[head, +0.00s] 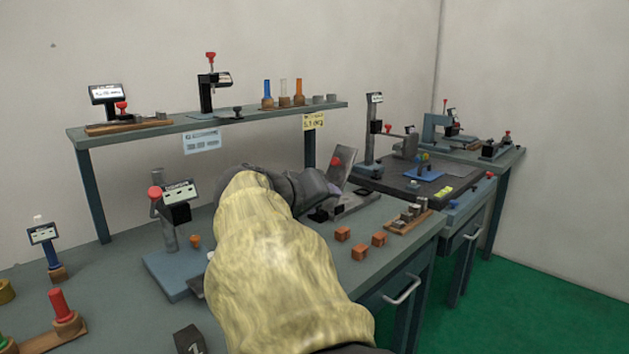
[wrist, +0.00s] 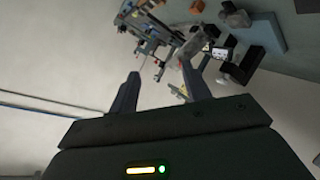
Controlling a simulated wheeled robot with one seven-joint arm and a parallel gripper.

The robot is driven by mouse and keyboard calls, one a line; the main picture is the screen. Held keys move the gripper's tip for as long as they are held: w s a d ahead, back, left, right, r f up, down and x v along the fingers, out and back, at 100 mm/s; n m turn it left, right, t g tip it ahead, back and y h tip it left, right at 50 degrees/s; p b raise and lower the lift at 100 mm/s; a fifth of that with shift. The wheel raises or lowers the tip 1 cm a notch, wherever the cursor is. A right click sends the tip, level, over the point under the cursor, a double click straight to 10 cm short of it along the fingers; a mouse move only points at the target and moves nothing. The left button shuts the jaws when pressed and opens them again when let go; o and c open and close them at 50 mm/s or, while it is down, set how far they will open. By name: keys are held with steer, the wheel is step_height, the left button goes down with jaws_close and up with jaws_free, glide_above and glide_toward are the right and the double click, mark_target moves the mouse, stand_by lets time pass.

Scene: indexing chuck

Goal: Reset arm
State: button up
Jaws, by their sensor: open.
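My arm, in a yellow-tan sleeve, reaches over the workbench in the head view. My gripper (wrist: 162,88) shows in the wrist view with its two dark fingers spread apart and nothing between them. In the head view the sleeve and dark wrist end near the middle of the bench, and the fingertips cannot be made out clearly. A tilted grey plate fixture with a red knob (head: 337,162) stands just beyond the wrist. I cannot tell which part is the indexing chuck.
A grey stand with a display (head: 180,194) is left of my arm. Orange-brown blocks (head: 360,252) and a wooden tray (head: 409,221) lie to the right. A raised shelf (head: 230,118) holds gauges behind. A black surface plate (head: 405,186) is farther right. Green floor (head: 520,300) is clear.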

steer(key=d+f+g+y+b, duration=0.2)
steer(key=d+f+g, duration=0.35)
steer(key=f, duration=1.05)
steer(key=s+d+f+m+g+y+b, duration=0.1)
steer(key=s+d+f+g+y+b, duration=0.25)
steer(key=s+f, duration=0.8)
steer(key=s+d+f+m+y+b, duration=0.15)
steer(key=s+d+f+b, duration=0.35)
steer(key=s+f, duration=0.7)
step_height(320, 180, up, 33)
steer(key=w+p, duration=0.2)
steer(key=p, duration=3.5)
steer(key=shift+w+d, duration=0.25)
steer(key=shift+w, duration=0.15)
